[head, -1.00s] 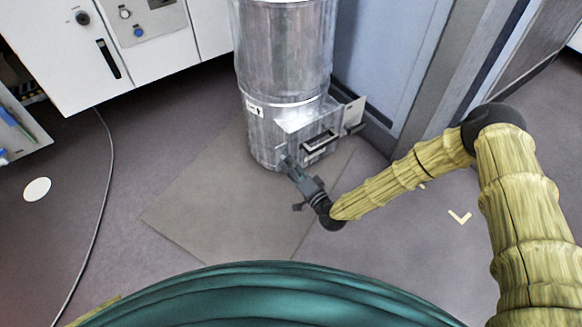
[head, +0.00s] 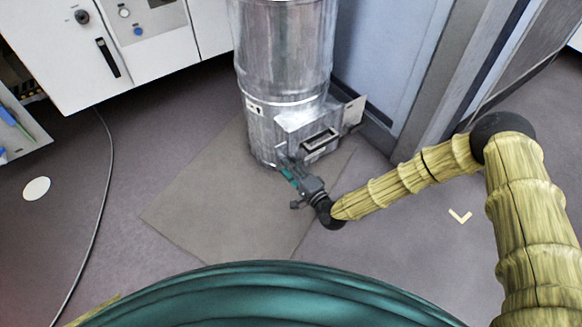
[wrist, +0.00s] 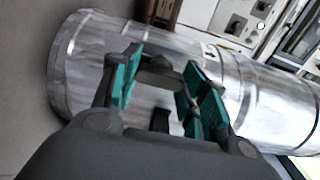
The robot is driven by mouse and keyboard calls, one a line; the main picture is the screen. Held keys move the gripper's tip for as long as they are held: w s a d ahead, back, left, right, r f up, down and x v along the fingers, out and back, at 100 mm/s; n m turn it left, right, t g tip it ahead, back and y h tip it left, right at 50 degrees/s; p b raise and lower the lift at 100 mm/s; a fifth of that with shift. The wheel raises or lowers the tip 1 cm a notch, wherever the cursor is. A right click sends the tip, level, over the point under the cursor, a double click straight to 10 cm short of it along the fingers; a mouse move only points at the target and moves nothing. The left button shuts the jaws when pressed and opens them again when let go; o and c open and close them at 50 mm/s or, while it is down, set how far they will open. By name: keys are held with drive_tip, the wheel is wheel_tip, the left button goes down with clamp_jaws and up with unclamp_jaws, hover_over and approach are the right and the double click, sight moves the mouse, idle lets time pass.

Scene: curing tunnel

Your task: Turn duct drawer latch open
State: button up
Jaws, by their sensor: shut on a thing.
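The shiny metal duct (head: 283,60) stands upright on the floor, and its boxy drawer (head: 292,121) juts out low on its front. The drawer face has a dark-framed handle (head: 320,139). My gripper (head: 287,166) is at the lower left of the drawer face, against the duct's base, with teal finger pads showing. In the wrist view my gripper (wrist: 165,90) has its fingers at either side of a small dark part, which it is shut on. I take this for the latch; its turn angle is mostly hidden by the fingers.
A metal flange (head: 354,112) sticks out right of the drawer. A blue-grey panel wall (head: 385,50) stands behind it. A white cabinet (head: 70,50) is at the back left. A cable (head: 108,170) runs along the floor.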

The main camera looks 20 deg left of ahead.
drive_tip(key=o, duration=1.1)
drive_tip(key=shift+d, duration=0.1)
drive_tip(key=v, duration=1.2)
